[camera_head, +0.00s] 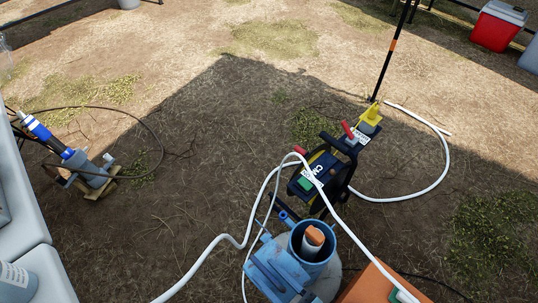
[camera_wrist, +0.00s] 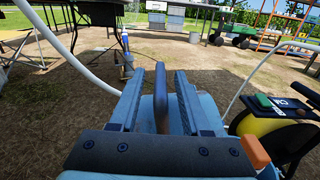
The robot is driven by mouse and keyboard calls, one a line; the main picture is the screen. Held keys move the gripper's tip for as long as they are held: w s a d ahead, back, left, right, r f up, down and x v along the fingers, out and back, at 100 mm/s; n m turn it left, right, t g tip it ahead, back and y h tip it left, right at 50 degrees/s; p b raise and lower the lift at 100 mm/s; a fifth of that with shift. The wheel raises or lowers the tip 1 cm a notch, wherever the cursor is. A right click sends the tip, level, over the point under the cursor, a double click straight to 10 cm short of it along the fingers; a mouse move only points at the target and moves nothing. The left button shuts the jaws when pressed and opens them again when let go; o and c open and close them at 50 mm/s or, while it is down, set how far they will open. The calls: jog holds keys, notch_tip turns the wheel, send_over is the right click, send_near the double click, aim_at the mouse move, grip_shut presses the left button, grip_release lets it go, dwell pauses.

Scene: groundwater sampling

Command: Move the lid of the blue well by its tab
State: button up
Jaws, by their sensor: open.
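The blue well (camera_head: 312,267) stands at the bottom middle of the head view. Its round top is open, and a pale inner pipe with an orange cap (camera_head: 315,236) shows inside. Blue parts crowd its left side; I cannot clearly separate the lid from my gripper there. In the wrist view my gripper (camera_wrist: 160,76) is open, its two fingers pointing forward. An upright, dark blue-brown tab (camera_wrist: 161,100) stands between the fingers, with a gap visible on each side. The lid's full outline is hidden behind my gripper.
A black-and-yellow reel (camera_head: 322,178) stands just beyond the well; it also shows at the right of the wrist view (camera_wrist: 262,128). A white hose (camera_head: 238,241) loops past the well. An orange box (camera_head: 372,287) lies close on the right. Bare ground is free to the left.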

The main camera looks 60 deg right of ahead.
jog(key=shift+w, duration=0.2)
jog(key=c, duration=0.7)
grip_shut()
dwell(0.7)
